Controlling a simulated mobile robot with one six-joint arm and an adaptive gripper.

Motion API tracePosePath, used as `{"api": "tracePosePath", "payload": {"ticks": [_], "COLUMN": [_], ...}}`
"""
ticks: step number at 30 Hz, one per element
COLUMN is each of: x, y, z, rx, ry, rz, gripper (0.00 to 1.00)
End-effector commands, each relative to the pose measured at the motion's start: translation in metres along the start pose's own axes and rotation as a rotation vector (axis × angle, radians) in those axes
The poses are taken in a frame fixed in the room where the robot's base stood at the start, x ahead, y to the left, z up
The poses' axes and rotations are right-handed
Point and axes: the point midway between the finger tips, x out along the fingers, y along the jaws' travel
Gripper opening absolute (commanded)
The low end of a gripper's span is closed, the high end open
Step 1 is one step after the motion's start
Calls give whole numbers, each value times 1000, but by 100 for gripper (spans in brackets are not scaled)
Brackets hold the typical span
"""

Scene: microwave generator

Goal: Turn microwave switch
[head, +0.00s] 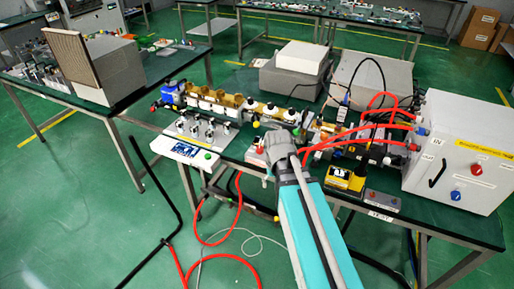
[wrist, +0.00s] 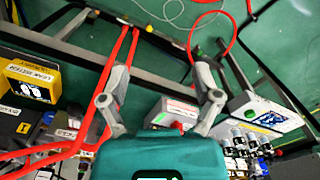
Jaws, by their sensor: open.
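I cannot tell for sure which control is the microwave switch. In the head view a small box (head: 256,156) sits at the bench's front edge, just left of my gripper. My gripper (wrist: 162,76) is open and empty, its two fingers spread wide. In the head view my gripper (head: 278,148) is over the front edge of the bench, its fingers partly hidden. A white cabinet (head: 462,150) with a red knob (head: 455,196) and a blue knob (head: 476,169) stands at the right.
Red hoses (head: 385,125) cross the bench to the cabinet and hang to the floor. A yellow tester (head: 345,182) and a grey button box (head: 382,201) stand right of my arm. A white device with a screen (head: 190,151) sits left.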

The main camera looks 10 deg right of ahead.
Motion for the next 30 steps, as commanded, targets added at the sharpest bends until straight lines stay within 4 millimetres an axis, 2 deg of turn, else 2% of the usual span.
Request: {"api": "tracePosePath", "payload": {"ticks": [1, 5, 12, 15, 18, 21, 30], "x": [-9, -24, -54, -63, -68, -71, -71], "y": [-2, -9, -21, -26, -29, -30, -31], "z": [-25, -76, -179, -213, -237, -250, -254], "rx": [42, 188, 502, 614, 698, 751, 780], "ry": [0, 0, 0, 0, 0, 0, 0], "rz": [-1, -1, -1, -1, -1, -1, -1], "gripper": [81, 81, 81, 81, 81, 81, 81]}}
